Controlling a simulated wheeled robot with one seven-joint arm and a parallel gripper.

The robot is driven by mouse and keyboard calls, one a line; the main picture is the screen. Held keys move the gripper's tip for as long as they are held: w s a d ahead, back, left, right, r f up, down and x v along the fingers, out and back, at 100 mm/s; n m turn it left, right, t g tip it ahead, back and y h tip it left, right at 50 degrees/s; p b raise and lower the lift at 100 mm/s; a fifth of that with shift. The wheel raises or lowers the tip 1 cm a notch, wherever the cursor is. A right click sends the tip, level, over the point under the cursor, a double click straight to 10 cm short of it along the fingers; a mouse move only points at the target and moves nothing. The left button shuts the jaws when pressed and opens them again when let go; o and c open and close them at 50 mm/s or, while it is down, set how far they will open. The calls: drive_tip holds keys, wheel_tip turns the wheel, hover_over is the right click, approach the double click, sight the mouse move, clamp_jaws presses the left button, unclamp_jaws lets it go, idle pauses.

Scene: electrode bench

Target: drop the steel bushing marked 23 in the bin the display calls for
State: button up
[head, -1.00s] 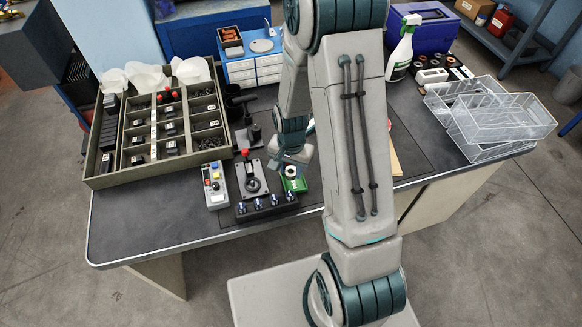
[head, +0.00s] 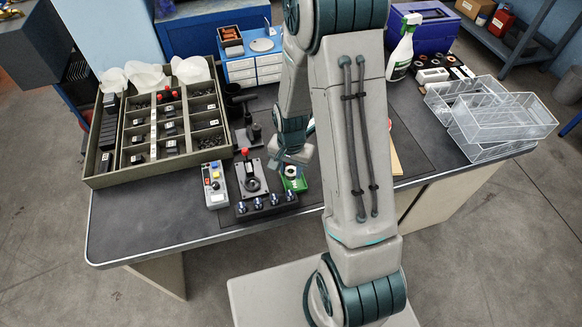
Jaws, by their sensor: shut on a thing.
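My gripper (head: 287,162) is low over the bench, just right of the black fixture with a red knob (head: 251,180) and behind a small green tray (head: 294,183). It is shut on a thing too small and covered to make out. No number 23 can be read in the head view. A large sectioned tray (head: 121,155), whose compartments hold small dark parts, stands at the left. A small grey device with coloured buttons (head: 214,186) lies left of the fixture. I cannot read any display.
A spray bottle (head: 402,48) and a blue box (head: 430,25) stand at the back. The bench's front left (head: 140,225) is clear.

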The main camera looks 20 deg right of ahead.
drive_tip(key=shift+f+b, duration=0.8)
drive_tip(key=shift+f, duration=0.1)
drive_tip(key=o, duration=1.1)
drive_tip(key=shift+r, duration=0.15)
wheel_tip(320, 180, up, 14)
drive_tip(key=shift+f, duration=0.2)
wheel_tip(320, 180, up, 5)
drive_tip(key=p, duration=0.3)
drive_tip(key=shift+p, duration=0.3)
